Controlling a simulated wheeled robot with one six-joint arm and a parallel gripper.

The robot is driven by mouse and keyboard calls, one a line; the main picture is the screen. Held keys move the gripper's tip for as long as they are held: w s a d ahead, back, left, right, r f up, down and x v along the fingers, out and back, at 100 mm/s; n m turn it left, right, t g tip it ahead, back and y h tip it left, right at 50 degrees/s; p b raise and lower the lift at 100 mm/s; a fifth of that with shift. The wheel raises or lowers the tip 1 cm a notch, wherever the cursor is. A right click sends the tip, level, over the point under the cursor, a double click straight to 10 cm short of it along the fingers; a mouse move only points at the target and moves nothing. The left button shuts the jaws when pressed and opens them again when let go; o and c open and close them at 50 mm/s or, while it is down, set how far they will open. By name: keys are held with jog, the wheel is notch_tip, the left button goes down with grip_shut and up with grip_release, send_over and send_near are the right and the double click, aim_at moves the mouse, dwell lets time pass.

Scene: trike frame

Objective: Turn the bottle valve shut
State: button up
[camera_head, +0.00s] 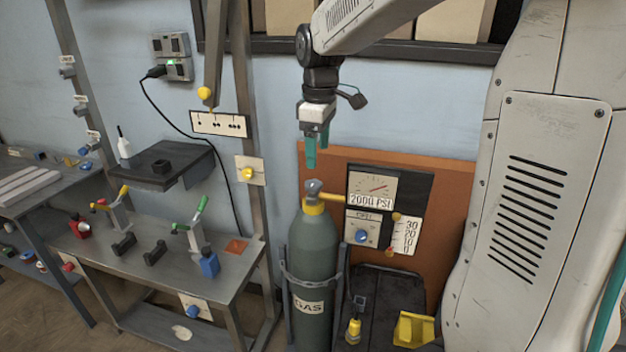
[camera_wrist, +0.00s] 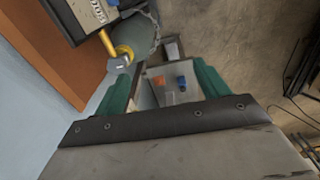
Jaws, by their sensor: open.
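A grey-green gas bottle (camera_head: 314,262) marked GAS stands upright in a metal holder in the middle of the head view. Its grey valve knob (camera_head: 313,188) sits on top, above a yellow collar. My gripper (camera_head: 316,152) hangs above the valve, pointing down, with its teal fingers apart from the knob. In the wrist view my gripper (camera_wrist: 164,92) shows two teal fingers spread wide with nothing between them. The bottle (camera_wrist: 135,35) and the valve knob (camera_wrist: 119,63) show at the upper left there, just outside the left finger.
A gauge panel (camera_head: 390,190) reading 2000 PSI stands right of the valve, joined by a yellow pipe (camera_head: 331,198). A metal workbench (camera_head: 215,270) with clamps is at the left. A yellow bin (camera_head: 413,330) sits at the lower right. Air around the knob looks clear.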

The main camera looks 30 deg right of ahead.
aim_at(313, 183)
jog(key=w+d+f+n, duration=0.1)
jog(key=w+d+f, duration=0.1)
jog(key=w, duration=0.3)
jog(key=w+d+f+n, duration=0.2)
jog(key=w+f, duration=0.2)
jog(key=w+d+f+n, duration=0.2)
jog(key=w+d+f, duration=0.1)
jog(key=w+f, duration=0.1)
jog(key=shift+w+f, duration=0.1)
jog(key=shift+w, duration=0.7)
jog(key=shift+d+f, duration=0.1)
jog(key=shift+f, duration=0.25)
notch_tip(313, 183, down, 7)
jog(key=shift+w+f, duration=0.1)
jog(key=c, duration=1)
